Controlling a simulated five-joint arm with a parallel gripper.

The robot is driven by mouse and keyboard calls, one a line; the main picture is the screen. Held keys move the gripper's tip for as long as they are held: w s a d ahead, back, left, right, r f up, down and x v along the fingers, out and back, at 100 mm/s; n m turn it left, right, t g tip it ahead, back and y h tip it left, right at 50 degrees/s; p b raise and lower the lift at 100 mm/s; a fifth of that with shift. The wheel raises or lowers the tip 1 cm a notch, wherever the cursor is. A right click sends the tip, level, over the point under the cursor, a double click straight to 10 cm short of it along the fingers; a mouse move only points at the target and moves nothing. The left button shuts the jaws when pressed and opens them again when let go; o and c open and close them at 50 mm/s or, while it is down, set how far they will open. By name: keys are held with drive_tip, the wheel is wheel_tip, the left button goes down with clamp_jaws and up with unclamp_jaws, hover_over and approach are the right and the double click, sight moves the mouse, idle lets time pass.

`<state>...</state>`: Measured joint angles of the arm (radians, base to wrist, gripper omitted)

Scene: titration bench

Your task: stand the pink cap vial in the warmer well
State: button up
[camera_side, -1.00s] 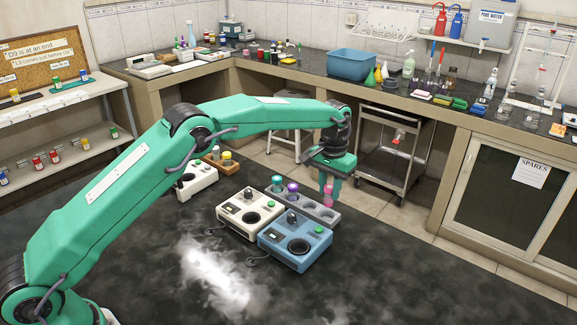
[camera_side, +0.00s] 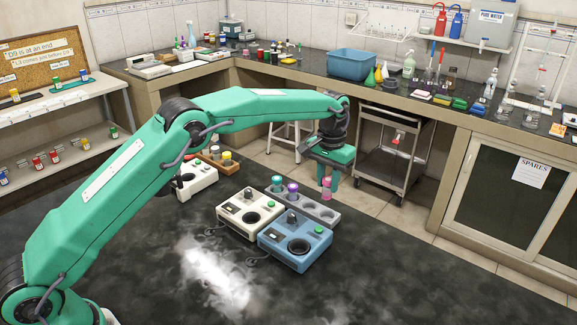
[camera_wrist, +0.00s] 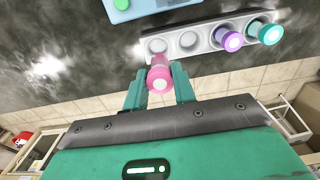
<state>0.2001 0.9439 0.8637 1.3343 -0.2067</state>
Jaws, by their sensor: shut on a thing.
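The pink cap vial (camera_side: 326,187) is held in my gripper (camera_side: 329,176), a little above the right end of the grey vial rack (camera_side: 317,211), and looks roughly upright. In the wrist view, the pink cap (camera_wrist: 159,77) sits between my gripper's two teal fingers (camera_wrist: 159,91). Two devices with dark round wells stand left of the rack: a blue one (camera_side: 314,236) at the front and a white one (camera_side: 232,222) behind it. I cannot tell which is the warmer. The blue device's well (camera_side: 299,246) looks empty.
A teal-capped vial (camera_side: 277,183) and a purple-capped vial (camera_side: 292,187) stand in the rack. Another white device (camera_side: 196,180) and a brown block with vials (camera_side: 218,163) are farther back left. The dark bench front is clear.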

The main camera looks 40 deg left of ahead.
drive_tip(key=s+a+r+n, duration=0.1)
drive_tip(key=s+a+n, duration=0.1)
drive_tip(key=s+a, duration=1)
drive_tip(key=s, duration=0.3)
drive_tip(key=shift+a+r, duration=0.2)
drive_tip(key=shift+a, duration=0.2)
drive_tip(key=shift+s+f, duration=0.1)
drive_tip(key=shift+f, duration=0.05)
drive_tip(key=shift+f, duration=1.95)
drive_tip(key=shift+f, duration=1.7)
idle(1.5)
drive_tip(key=o, duration=1.3)
